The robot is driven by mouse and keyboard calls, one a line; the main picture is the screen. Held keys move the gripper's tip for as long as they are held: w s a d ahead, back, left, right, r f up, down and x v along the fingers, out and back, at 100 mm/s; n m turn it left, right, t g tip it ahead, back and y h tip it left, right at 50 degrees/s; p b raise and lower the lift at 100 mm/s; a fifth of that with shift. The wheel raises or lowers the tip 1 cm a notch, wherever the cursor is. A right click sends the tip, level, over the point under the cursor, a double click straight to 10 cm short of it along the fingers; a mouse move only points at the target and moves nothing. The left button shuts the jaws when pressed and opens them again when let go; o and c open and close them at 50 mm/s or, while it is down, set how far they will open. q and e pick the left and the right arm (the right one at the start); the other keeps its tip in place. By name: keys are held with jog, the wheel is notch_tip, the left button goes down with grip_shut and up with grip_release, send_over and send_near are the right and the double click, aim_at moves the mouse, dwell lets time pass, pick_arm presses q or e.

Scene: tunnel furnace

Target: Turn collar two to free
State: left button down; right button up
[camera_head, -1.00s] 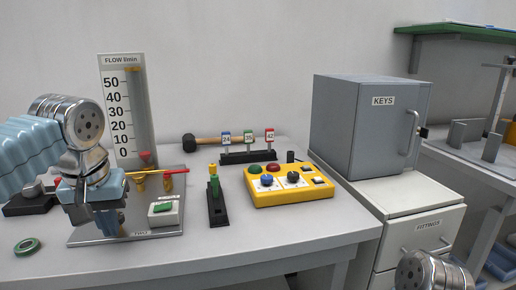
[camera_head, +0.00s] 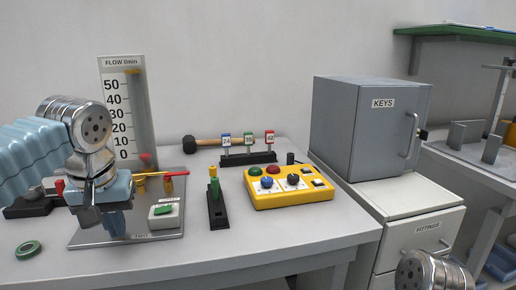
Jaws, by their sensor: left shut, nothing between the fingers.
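The yellow control box (camera_head: 290,202) lies on the table at centre right. It has a green and a red cap at the back, and a blue knob (camera_head: 267,182) and a dark knob (camera_head: 293,180) on white plates. No label on them is readable, so I cannot tell which is collar two. My left gripper (camera_head: 115,228) is shut and empty, pointing down in front of the grey flow-meter plate (camera_head: 150,235), well left of the box. It hides part of that plate. My right gripper is out of view; only part of my right arm shows at bottom right.
A black stand with a green and yellow lever (camera_head: 214,190) stands between my left gripper and the box. Behind are numbered tags (camera_head: 248,158) on a rack and a mallet (camera_head: 205,142). The grey key cabinet (camera_head: 365,130) stands right. The front table edge is clear.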

pick_arm(q)
jog(key=v, duration=0.3)
jog(key=w+v, duration=0.1)
jog(key=v, duration=0.1)
jog(key=shift+r, duration=0.55)
